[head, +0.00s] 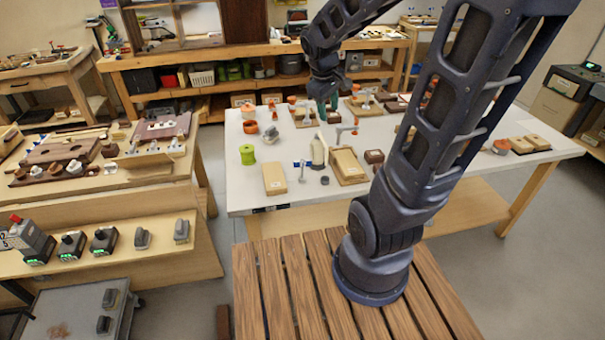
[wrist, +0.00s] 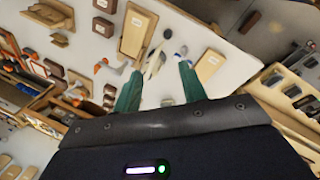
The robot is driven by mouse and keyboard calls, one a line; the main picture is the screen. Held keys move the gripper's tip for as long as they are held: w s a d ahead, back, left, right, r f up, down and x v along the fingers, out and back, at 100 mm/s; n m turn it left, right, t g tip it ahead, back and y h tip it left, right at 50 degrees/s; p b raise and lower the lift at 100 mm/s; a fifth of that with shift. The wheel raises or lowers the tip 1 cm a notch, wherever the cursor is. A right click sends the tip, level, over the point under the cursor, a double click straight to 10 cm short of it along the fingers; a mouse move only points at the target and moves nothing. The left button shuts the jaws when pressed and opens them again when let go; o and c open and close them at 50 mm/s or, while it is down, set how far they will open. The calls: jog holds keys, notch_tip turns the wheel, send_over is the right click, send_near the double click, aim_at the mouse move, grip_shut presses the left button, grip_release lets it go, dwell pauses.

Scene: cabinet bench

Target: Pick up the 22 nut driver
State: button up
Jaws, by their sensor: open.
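No marking reading 22 is legible, so I cannot say for sure which thing is the nut driver. A small grey tool (head: 301,170) lies on the white table, left of a pale upright piece (head: 319,151). A small silver-and-blue thing (wrist: 181,51) shows beyond the right fingertip in the wrist view, near a pale piece (wrist: 155,62). My gripper (head: 326,108) is above the far half of the table. In the wrist view its teal fingers (wrist: 160,68) are spread apart with nothing held between them.
The near left corner is clear.

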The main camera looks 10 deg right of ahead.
jog(key=w+a+f+n+g+h, duration=0.1)
jog(key=w+a+f+n, duration=0.2)
jog(key=w+f+n, duration=0.4)
jog(key=n+g+h, duration=0.1)
jog(key=n, duration=0.2)
send_near(302, 160)
jog(key=shift+s+d+f, duration=0.15)
jog(key=shift+d+f, duration=0.35)
jog(key=shift+d, duration=0.2)
jog(key=shift+d+f, duration=0.1)
jog(key=shift+f, duration=0.45)
jog(key=x, duration=0.4)
jog(key=shift+d+f, duration=0.15)
jog(key=shift+f, duration=0.2)
jog(key=x, duration=0.4)
jog(key=shift+a+f, duration=0.2)
jog(key=shift+a, duration=0.2)
jog(key=shift+d+f, duration=0.25)
jog(key=shift+f, duration=0.3)
grip_shut()
